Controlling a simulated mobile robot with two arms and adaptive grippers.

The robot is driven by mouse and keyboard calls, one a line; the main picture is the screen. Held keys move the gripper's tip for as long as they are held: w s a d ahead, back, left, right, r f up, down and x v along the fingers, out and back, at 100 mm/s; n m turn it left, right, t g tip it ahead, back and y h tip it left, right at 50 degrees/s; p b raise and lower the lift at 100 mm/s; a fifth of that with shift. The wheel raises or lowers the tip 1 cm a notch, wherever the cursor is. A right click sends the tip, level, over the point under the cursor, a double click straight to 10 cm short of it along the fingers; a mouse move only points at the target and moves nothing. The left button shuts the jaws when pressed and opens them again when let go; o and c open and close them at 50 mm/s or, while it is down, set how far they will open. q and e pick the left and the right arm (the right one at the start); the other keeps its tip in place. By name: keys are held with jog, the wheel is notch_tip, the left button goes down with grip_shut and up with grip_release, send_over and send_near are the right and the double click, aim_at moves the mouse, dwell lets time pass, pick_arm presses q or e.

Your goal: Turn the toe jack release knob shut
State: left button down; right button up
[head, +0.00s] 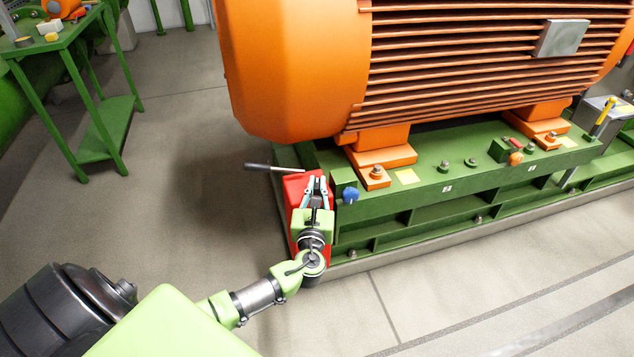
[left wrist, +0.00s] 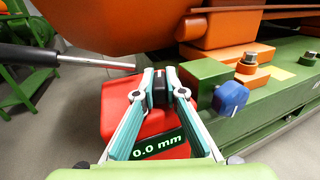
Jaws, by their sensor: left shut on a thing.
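The red toe jack (head: 293,188) stands on the floor against the end of the green base, with a lever (head: 262,167) reaching out to the left. In the left wrist view the jack (left wrist: 118,98) carries a dark readout (left wrist: 157,146) showing "0.0 mm". My left gripper (head: 319,181) is over the top of the jack. In the left wrist view its fingers (left wrist: 160,80) are closed on a small black knob (left wrist: 160,91), mostly covered by the fingertips. How far the knob is turned cannot be told. My right gripper is in neither view.
A blue bolt head (head: 350,195) sits on the base just right of my gripper. The orange motor (head: 290,70) overhangs behind the jack. A green table (head: 70,45) stands at the upper left. The floor left of the jack is clear.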

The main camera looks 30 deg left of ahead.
pick_arm(q)
jog(key=shift+d+r+n+g+y, duration=0.1)
jog(key=shift+n+g+y, duration=0.3)
jog(key=shift+y, duration=0.1)
jog(key=shift+n+g+y, duration=0.6)
jog(key=shift+n+y, duration=0.2)
jog(key=shift+y, duration=0.1)
jog(key=shift+n+g+y, duration=0.9)
jog(key=shift+g+y, duration=0.2)
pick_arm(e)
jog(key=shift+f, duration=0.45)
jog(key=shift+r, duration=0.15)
pick_arm(q)
jog(key=c, duration=2.1)
grip_release()
